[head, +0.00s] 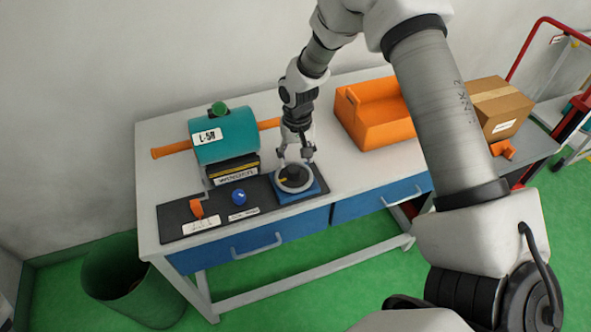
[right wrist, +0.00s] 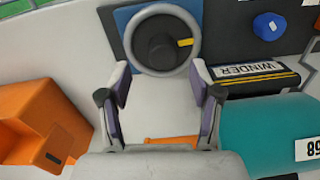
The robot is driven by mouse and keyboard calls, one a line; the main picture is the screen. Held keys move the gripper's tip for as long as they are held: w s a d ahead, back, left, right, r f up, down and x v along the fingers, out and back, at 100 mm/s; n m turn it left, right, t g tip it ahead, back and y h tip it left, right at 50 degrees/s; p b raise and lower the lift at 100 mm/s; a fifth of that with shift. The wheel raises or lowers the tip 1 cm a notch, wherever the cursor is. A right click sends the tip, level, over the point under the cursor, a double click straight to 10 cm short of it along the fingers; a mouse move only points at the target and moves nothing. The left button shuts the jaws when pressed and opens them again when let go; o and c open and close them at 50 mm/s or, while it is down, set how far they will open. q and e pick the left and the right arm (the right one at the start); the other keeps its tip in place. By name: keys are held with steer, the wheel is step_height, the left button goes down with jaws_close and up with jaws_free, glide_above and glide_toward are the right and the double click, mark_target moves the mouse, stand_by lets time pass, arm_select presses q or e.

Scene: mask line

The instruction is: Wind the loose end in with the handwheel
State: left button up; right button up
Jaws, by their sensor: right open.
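The handwheel (head: 294,178) is a light grey ring with a dark hub and a yellow mark, on a blue base at the right end of the black panel (head: 172,218). It also shows at the top of the right wrist view (right wrist: 163,40). My right gripper (head: 296,158) is open at the wheel's far side, its fingers (right wrist: 158,88) spread around its near rim in the wrist view; contact cannot be told. The teal machine (head: 226,138) with a "WINDER" label stands left of the wheel, an orange bar through it. I cannot make out a loose end. My left gripper is not seen.
An orange bin (head: 368,130) stands right of my gripper, with a cardboard box (head: 497,107) beyond. A green waste bin (head: 128,283) is on the floor.

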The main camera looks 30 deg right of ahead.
mark_target(294, 169)
steer(key=f, duration=0.5)
steer(key=shift+w+a+f+p, duration=0.2)
steer(key=shift+a+p, duration=0.05)
steer(key=shift+p, duration=0.15)
steer(key=shift+s, duration=0.1)
steer(key=shift+d, duration=0.1)
steer(key=shift+c, duration=1)
steer(key=shift+r, duration=0.1)
steer(key=c, duration=0.9)
steer(key=n+b, duration=0.1)
steer(key=n, duration=0.2)
steer(key=shift+c, duration=0.2)
steer(key=shift+n, duration=1.2)
